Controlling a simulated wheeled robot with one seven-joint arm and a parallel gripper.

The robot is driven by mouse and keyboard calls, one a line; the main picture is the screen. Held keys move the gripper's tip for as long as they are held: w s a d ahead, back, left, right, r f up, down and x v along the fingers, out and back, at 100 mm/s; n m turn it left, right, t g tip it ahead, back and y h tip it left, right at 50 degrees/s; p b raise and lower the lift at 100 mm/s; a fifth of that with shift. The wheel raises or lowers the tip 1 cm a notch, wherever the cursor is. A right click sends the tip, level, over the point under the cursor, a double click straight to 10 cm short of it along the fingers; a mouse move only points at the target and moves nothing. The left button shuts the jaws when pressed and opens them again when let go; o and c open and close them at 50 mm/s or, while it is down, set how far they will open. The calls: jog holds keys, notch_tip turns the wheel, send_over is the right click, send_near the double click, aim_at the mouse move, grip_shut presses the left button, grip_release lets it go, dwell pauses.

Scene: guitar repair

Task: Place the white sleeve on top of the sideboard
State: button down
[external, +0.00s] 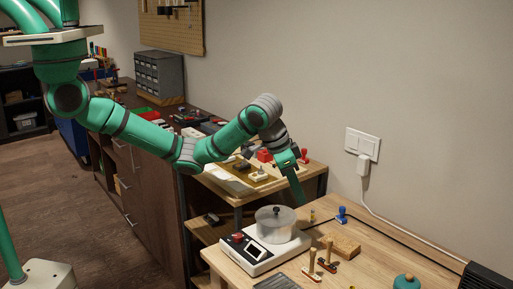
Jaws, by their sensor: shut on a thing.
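My gripper (297,188) points down at the end of my green arm, above the gap between the small shelf unit and the light wooden workbench. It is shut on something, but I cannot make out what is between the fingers. I cannot clearly identify the white sleeve. A flat white patch (213,172) lies on the shelf unit's top, and I cannot tell what it is. The sideboard (143,200) is the dark brown cabinet with drawers on the left. Its top is partly hidden by my arm.
A white hotplate-like device (252,257) with a lidded pot (275,222) stands on the workbench (385,245) below my gripper. Stamps and tools lie around it. The shelf unit (315,178) holds small items. A grey drawer organizer (160,75) and loose items crowd the sideboard top.

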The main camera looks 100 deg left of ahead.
jog(key=s+d+m+h, duration=0.1)
jog(key=s+d+m, duration=0.2)
jog(key=s+d, duration=0.7)
jog(key=shift+s+d+f, duration=0.2)
jog(key=shift+d+f, duration=0.15)
jog(key=shift+f, duration=0.1)
